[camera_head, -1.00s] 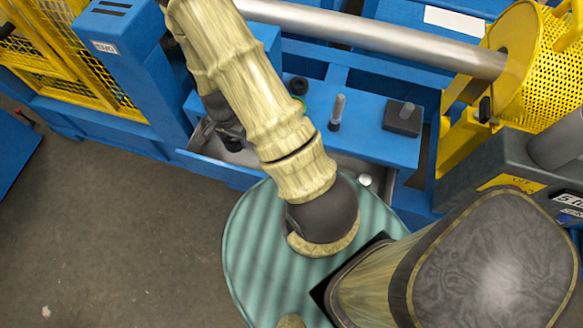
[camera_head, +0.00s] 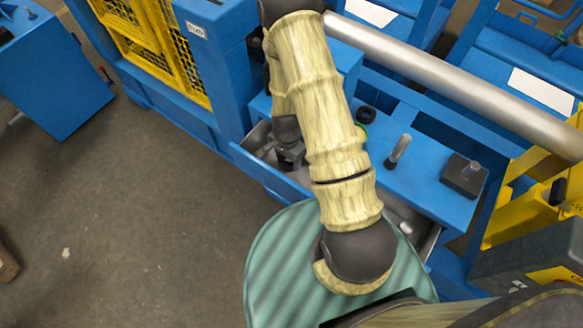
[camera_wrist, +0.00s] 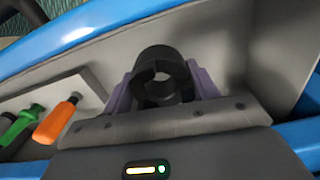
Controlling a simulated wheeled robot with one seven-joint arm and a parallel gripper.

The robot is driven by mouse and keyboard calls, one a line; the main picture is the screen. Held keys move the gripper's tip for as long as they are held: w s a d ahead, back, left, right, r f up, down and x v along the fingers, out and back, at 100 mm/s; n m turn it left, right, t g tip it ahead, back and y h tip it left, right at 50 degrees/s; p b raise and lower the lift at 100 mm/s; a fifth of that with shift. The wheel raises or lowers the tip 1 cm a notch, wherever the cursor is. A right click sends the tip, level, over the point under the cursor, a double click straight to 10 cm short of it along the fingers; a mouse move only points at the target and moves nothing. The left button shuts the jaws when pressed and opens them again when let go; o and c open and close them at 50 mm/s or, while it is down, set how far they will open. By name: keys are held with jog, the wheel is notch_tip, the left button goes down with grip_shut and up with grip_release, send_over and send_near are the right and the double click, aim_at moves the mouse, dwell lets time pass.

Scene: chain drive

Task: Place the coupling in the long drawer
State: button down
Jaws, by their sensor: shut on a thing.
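My gripper (camera_wrist: 160,92) is shut on the coupling (camera_wrist: 161,64), a dark ring-shaped piece with a gap in its side, held between two purple fingers. In the wrist view the coupling shows against the grey inside of the long drawer (camera_wrist: 245,35), whose blue edge crosses the top left. I cannot tell whether the coupling touches the drawer floor. In the head view my gripper (camera_head: 290,153) is at the left end of the open drawer (camera_head: 262,172), and the coupling cannot be made out there. My arm hides the middle of the drawer.
An orange-handled tool (camera_wrist: 57,120) and a green-handled one (camera_wrist: 18,127) lie left of my gripper in the wrist view. A black ring (camera_head: 366,114), an upright pin (camera_head: 398,150) and a dark block (camera_head: 464,176) stand on the blue shelf. A small light round piece (camera_head: 406,227) shows at the drawer's right end.

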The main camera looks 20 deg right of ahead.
aim_at(289, 169)
jog(key=shift+f, duration=1.05)
jog(key=shift+f, duration=0.1)
jog(key=shift+w+f, duration=0.15)
jog(key=shift+f, duration=1.65)
jog(key=shift+f+b, duration=0.3)
jog(key=shift+b, duration=0.2)
jog(key=shift+s+f, duration=0.2)
jog(key=shift+f, duration=0.05)
jog(key=shift+c, duration=2.1)
grip_release()
jog(key=shift+d, duration=0.15)
notch_tip(289, 169, up, 13)
jog(key=p, duration=0.2)
jog(key=shift+w+r, duration=0.1)
jog(key=shift+w, duration=0.05)
